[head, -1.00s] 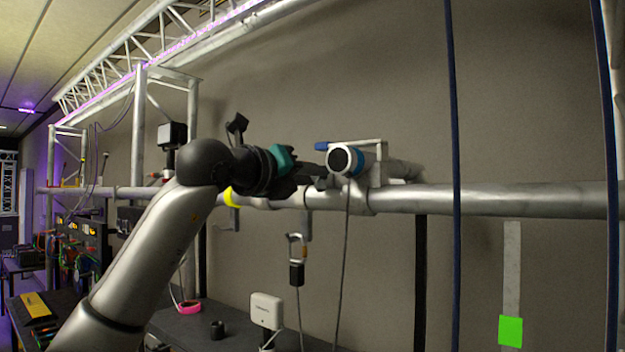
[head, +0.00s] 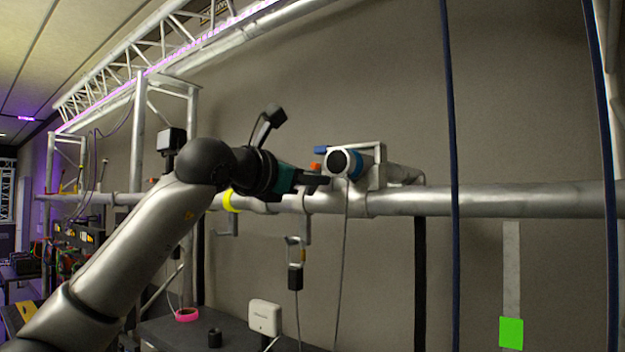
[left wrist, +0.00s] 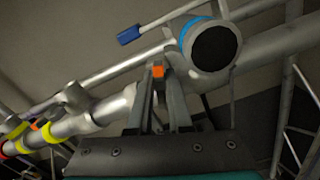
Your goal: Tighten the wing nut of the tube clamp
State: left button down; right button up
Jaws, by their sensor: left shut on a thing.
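The tube clamp (head: 376,172) sits on the long horizontal silver tube, close to a round black-faced fitting with a blue ring (head: 345,164). The fitting also shows large in the left wrist view (left wrist: 212,45). A small orange piece, which looks like the wing nut (left wrist: 158,72), is at my fingertips in the left wrist view; its orange edge also shows in the head view (head: 315,167). My left gripper (head: 324,181) reaches in from the left and is shut on it. The fingers hide much of the nut. My right gripper is not in view.
A blue-tipped piece (left wrist: 128,35) lies near the fingers. The silver tube (head: 500,200) runs behind and below. Yellow bands (head: 231,201) and hanging hooks are to the left. A dark cable hangs below the fitting. Dark blue vertical lines (head: 449,120) cross at right.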

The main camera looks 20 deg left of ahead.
pick_arm(q)
jog(key=m, duration=0.3)
jog(key=shift+m, duration=0.4)
jog(key=m, duration=0.3)
jog(key=shift+m, duration=0.3)
jog(key=m, duration=0.6)
jog(key=shift+d+f, duration=0.1)
jog(key=shift+m, duration=0.4)
jog(key=c, duration=0.8)
grip_release()
jog(key=shift+c, duration=0.2)
jog(key=b+v, duration=0.5)
jog(key=v, duration=1)
jog(key=shift+s, duration=0.2)
